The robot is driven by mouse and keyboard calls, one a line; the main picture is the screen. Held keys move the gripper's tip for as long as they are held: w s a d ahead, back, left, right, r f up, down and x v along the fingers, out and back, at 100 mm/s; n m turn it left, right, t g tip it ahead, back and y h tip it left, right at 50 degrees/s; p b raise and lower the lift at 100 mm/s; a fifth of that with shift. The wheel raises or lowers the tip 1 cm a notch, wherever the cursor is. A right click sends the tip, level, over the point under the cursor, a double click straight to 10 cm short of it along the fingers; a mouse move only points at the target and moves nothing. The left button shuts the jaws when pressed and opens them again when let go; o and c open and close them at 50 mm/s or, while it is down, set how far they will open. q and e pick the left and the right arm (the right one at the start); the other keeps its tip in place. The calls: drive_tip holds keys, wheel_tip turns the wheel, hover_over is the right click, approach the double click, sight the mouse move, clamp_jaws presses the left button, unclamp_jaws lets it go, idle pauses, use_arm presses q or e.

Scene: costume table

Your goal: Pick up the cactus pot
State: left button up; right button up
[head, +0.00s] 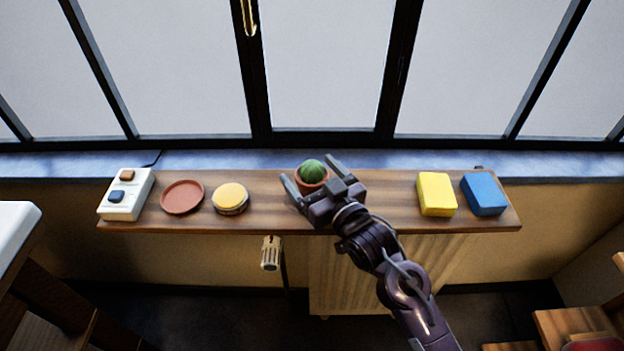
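The cactus pot (312,175) is a small terracotta pot with a round green cactus in it. It stands upright on the wooden shelf (390,205), near the middle. My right gripper (311,174) reaches up from the lower right, its two fingers spread open with one on each side of the pot. I cannot tell whether either finger touches it. The lower front of the pot is partly hidden by the gripper. My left gripper is not in view.
On the shelf to the left are a white box with two buttons (138,203), a terracotta saucer (182,197) and a yellow-topped round tin (230,198). To the right are a yellow block (436,194) and a blue block (484,193). Window frames rise behind.

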drive_tip(key=c, duration=1.1)
drive_tip(key=shift+r, duration=0.1)
